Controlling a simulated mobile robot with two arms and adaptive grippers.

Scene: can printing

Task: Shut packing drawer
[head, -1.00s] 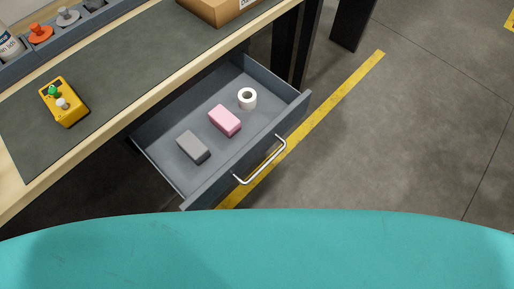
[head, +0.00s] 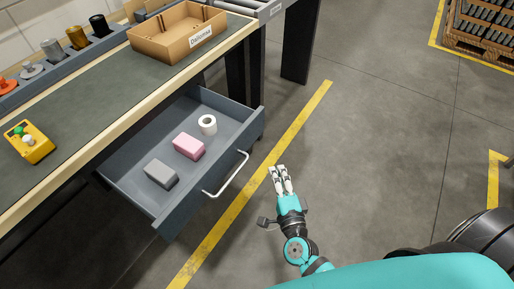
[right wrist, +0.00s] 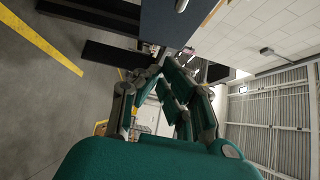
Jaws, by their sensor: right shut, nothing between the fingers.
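The grey packing drawer (head: 187,205) is pulled out from under the workbench, with a silver bar handle (head: 230,176) on its front. It holds a grey block (head: 161,173), a pink block (head: 188,146) and a white roll (head: 208,125). My right gripper (head: 279,169) is shut and empty, to the right of the handle and apart from it. In the right wrist view its fingers (right wrist: 168,75) show with a dark panel at the top that may be part of the drawer. My left gripper is not in view.
The bench top (head: 90,107) bears a yellow button box (head: 29,142) and a cardboard tray (head: 178,45). Dark bench legs (head: 298,45) stand behind the drawer. A yellow floor line (head: 240,190) passes in front. The floor to the right is largely clear.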

